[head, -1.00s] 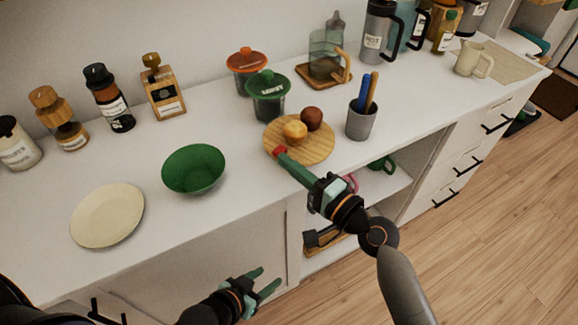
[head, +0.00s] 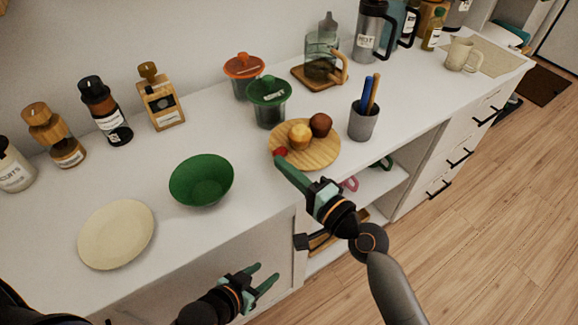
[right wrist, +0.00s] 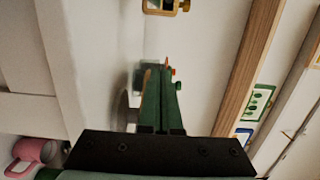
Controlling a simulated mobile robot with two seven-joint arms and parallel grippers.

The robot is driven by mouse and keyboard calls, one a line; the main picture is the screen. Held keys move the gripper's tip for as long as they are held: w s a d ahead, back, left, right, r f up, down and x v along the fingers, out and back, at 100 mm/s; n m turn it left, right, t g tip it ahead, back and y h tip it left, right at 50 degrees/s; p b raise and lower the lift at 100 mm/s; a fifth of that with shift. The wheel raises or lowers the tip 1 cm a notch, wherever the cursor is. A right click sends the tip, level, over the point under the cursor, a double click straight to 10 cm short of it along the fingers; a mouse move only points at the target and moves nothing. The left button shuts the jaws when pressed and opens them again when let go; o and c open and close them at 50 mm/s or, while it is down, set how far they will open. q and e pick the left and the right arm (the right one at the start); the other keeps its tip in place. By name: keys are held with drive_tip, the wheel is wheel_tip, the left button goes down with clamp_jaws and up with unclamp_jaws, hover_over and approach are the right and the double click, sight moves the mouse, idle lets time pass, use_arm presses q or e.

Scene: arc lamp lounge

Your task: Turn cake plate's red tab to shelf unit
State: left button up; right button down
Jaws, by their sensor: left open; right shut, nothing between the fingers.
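The cake plate (head: 318,163) is a round wooden board on the white counter. A yellow-orange round item (head: 300,135) and a brown one (head: 320,125) sit on it. Its red tab (head: 281,151) is at the rim, on the left side in the head view. My right gripper (head: 281,162) is shut and empty, its fingertips close beside the tab at the near side; contact cannot be told. Its green fingers (right wrist: 160,105) show together in the right wrist view. My left gripper (head: 264,280) is open and empty in front of the cabinet. I cannot clearly identify the shelf unit.
A green bowl (head: 201,181) and cream plate (head: 116,235) stand to the left. A green-lidded jar (head: 268,103) and grey utensil cup (head: 363,122) flank the cake plate closely. Open cabinet shelves (head: 375,182) lie below the counter edge.

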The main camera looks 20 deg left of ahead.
use_arm(q)
drive_tip(key=shift+s+f, duration=0.2)
drive_tip(key=shift+s, duration=0.15)
use_arm(e)
drive_tip(key=shift+w+a, duration=0.1)
drive_tip(key=shift+a, duration=0.35)
use_arm(q)
drive_tip(key=shift+w+r, duration=0.15)
drive_tip(key=shift+w, duration=0.05)
use_arm(e)
drive_tip(key=shift+d, duration=0.25)
use_arm(q)
drive_tip(key=shift+d+f+b, duration=0.1)
drive_tip(key=shift+f+b, duration=0.15)
drive_tip(key=shift+b, duration=0.2)
use_arm(e)
drive_tip(key=v, duration=1.2)
use_arm(q)
drive_tip(key=shift+d, duration=0.1)
use_arm(e)
drive_tip(key=shift+s, duration=0.2)
